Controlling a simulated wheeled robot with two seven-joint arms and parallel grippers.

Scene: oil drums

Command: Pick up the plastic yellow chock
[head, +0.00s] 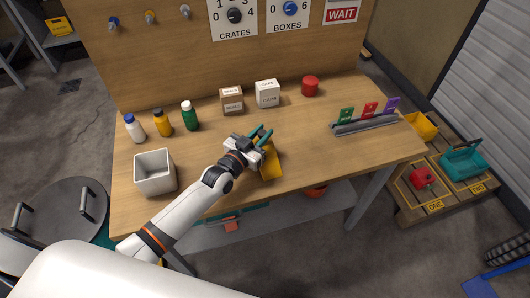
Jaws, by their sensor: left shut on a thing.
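The yellow chock (271,163) is near the front edge of the wooden table (320,150). It is a yellow wedge-like piece, partly covered by my gripper. My left gripper (263,137) reaches in from the lower left, with its teal fingers at the chock's upper end. The left gripper is shut on the chock. I cannot tell whether the chock still touches the table. My right gripper does not show.
A white open bin (155,172) and bottles (189,115) stand at the left. Two small boxes (267,93) and a red can (310,86) stand at the back. A rack with coloured cards (368,122) is at the right. The table's middle right is clear.

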